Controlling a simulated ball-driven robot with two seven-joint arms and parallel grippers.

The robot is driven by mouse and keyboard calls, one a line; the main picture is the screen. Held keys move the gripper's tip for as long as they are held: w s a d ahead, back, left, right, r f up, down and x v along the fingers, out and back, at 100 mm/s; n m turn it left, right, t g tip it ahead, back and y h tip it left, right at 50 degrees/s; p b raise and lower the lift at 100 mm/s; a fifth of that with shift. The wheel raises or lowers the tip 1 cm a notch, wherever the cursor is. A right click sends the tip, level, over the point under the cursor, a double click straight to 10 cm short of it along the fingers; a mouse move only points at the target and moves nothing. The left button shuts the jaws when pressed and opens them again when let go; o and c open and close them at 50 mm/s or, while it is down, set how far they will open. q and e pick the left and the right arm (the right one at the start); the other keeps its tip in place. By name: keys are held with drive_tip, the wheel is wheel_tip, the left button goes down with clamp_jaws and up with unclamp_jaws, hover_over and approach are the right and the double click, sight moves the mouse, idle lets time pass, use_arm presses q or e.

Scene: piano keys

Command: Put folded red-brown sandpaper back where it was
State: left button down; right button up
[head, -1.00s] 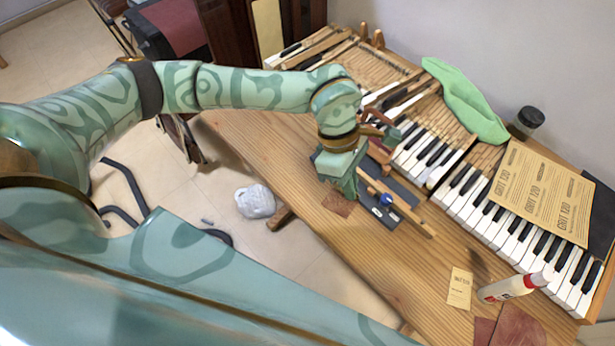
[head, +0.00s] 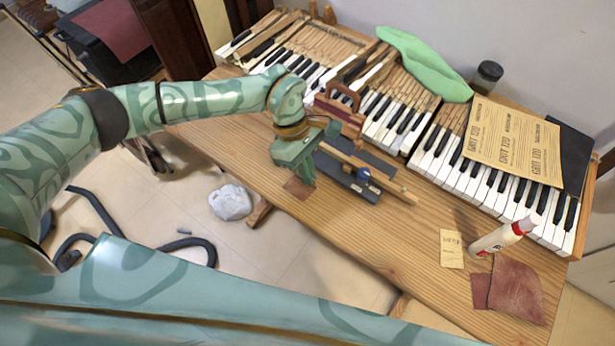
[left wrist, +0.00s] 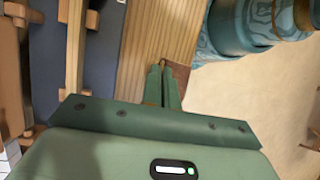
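A small red-brown sandpaper piece (head: 298,188) lies at the table's front edge, just under my left gripper (head: 303,178). In the left wrist view the gripper's fingers (left wrist: 163,80) are close together, and the sandpaper (left wrist: 181,74) shows beside their tips. I cannot tell whether a paper edge is between them. A larger red-brown sheet (head: 517,291) and a smaller red-brown piece (head: 481,291) lie together at the table's right end. Which piece is folded is unclear. My right gripper is out of view.
A dark strip (head: 340,178) with a wooden stick and a blue item lies beside the gripper. Piano keys (head: 490,190) run behind, with yellow grit sheets (head: 515,142) and a green cloth (head: 425,62) on them.

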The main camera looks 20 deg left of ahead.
use_arm(q)
drive_tip(key=shift+w+a+f, duration=0.1)
drive_tip(key=shift+w+f, duration=0.1)
drive_tip(key=shift+f, duration=0.1)
drive_tip(key=shift+w+f+b, duration=0.15)
drive_tip(key=shift+f+b, duration=0.3)
drive_tip(key=shift+f, duration=1.2)
drive_tip(key=shift+f, duration=0.15)
drive_tip(key=c, duration=1.7)
unclamp_jaws()
drive_tip(key=p+v, duration=0.1)
drive_tip(key=v, duration=1.1)
drive_tip(key=shift+p, duration=0.3)
